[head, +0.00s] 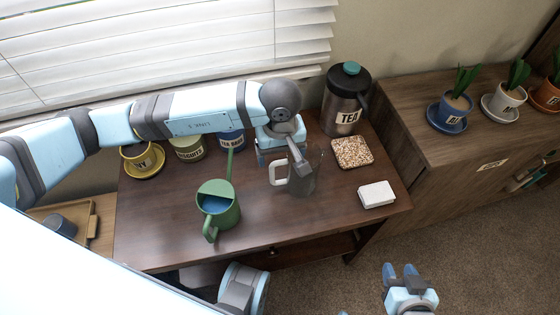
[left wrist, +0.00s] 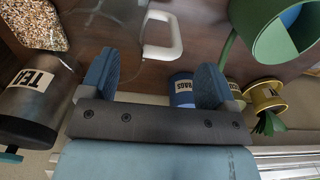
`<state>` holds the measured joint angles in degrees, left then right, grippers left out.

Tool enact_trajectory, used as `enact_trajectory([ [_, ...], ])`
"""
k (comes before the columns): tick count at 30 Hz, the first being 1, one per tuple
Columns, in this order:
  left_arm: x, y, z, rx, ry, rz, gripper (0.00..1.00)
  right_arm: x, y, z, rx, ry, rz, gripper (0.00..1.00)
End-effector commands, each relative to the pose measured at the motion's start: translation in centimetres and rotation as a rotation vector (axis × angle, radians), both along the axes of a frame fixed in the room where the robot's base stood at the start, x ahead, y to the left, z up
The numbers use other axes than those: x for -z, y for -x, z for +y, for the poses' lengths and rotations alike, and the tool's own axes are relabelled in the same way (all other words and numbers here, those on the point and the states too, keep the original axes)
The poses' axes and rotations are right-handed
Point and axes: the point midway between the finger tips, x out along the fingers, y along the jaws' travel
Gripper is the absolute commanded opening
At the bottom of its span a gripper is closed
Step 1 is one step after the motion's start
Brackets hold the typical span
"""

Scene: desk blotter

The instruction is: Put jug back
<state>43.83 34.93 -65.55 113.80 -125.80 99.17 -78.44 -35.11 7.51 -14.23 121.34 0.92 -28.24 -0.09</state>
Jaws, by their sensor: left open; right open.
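The jug is see-through with a white handle (head: 273,174) and stands on the dark desk (head: 150,225) near its middle. In the left wrist view its handle (left wrist: 177,36) shows beyond the fingertips, with the faint clear body to its left. My left gripper (head: 272,152) is open and empty, behind the jug and close to it. Its two blue fingers (left wrist: 153,88) are spread apart in the left wrist view. A grey part of my arm or gripper seems to overlap the jug's body in the head view. My right gripper (head: 404,274) is open and empty over the carpet.
A green watering can (head: 222,212) stands left of the jug. A tea flask (head: 342,110), a speckled square tray (head: 352,152) and a white box (head: 376,194) are to the right. Tins and a yellow cup (head: 138,157) line the back. The desk's front left is clear.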

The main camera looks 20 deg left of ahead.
Motion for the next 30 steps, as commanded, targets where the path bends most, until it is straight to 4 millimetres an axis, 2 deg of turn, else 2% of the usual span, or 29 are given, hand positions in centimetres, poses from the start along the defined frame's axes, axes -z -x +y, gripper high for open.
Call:
enact_trajectory([
  [3,-2.7,-0.1,0.0,0.001,0.001,-0.004,0.82,0.1,0.1,0.0,0.001,0.001,0.005,0.43],
  [10,-5.9,-0.1,0.0,0.000,0.000,-0.001,0.82,0.1,0.1,-0.1,0.002,0.001,0.007,0.43],
  [15,-6.5,0.0,0.0,-0.001,-0.001,0.001,0.82,0.0,0.0,-0.1,0.002,-0.001,0.005,0.43],
  [30,-6.5,0.0,0.0,0.000,-0.001,0.001,0.82,-0.3,-0.1,-0.1,0.003,-0.002,-0.001,0.43],
])
